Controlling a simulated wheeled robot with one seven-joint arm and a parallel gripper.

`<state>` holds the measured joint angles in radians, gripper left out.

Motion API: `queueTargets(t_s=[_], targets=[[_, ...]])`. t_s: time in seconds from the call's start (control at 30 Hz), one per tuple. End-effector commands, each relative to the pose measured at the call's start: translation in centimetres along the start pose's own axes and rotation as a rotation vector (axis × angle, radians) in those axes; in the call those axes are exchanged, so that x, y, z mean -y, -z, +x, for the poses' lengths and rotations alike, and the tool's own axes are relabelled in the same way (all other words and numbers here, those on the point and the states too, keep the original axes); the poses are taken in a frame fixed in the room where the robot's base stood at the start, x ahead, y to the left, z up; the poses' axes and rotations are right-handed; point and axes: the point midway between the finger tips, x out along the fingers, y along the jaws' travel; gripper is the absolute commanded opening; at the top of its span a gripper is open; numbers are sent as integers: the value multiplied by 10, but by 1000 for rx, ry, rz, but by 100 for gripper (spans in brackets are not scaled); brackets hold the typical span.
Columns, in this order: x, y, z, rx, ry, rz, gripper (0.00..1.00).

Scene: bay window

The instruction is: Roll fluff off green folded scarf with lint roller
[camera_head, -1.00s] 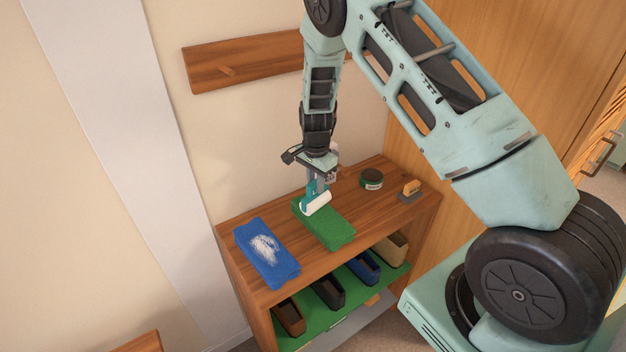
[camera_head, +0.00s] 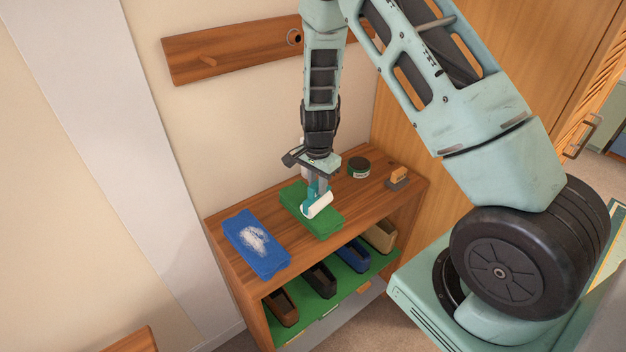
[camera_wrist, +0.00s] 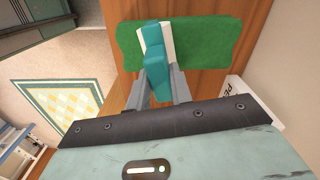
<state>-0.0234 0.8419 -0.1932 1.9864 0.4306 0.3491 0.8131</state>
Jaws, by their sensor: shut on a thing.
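The green folded scarf (camera_head: 325,228) lies flat on the wooden shelf top; no fluff shows on the parts I can see. My gripper (camera_head: 317,190) is shut on the teal handle of the lint roller (camera_head: 319,206). The roller's white cylinder is over the scarf and appears to touch it, toward its near half. In the wrist view, the teal handle (camera_wrist: 156,75) sits between the grey fingers, and the green scarf (camera_wrist: 215,42) spreads behind it. The scarf under the roller and gripper is hidden.
A blue folded scarf (camera_head: 262,262) with white fluff lies left of the green one. A dark round tin (camera_head: 358,168) and a wooden-handled brush (camera_head: 398,180) stand to the right. A peg rail (camera_head: 225,55) hangs on the wall.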

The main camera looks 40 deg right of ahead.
Motion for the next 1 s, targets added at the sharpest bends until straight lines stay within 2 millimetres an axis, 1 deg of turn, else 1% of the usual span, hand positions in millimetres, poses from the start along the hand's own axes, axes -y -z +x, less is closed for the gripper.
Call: queueTargets(t_s=[0.03,0.17,0.5,0.87,1.0], targets=[[-6,-2,4,6,-15,1,0],[-12,-3,4,7,-15,1,0],[-37,-7,2,6,-13,2,0],[-38,-7,0,4,-8,2,0],[-37,-7,-6,3,-6,1,0]])
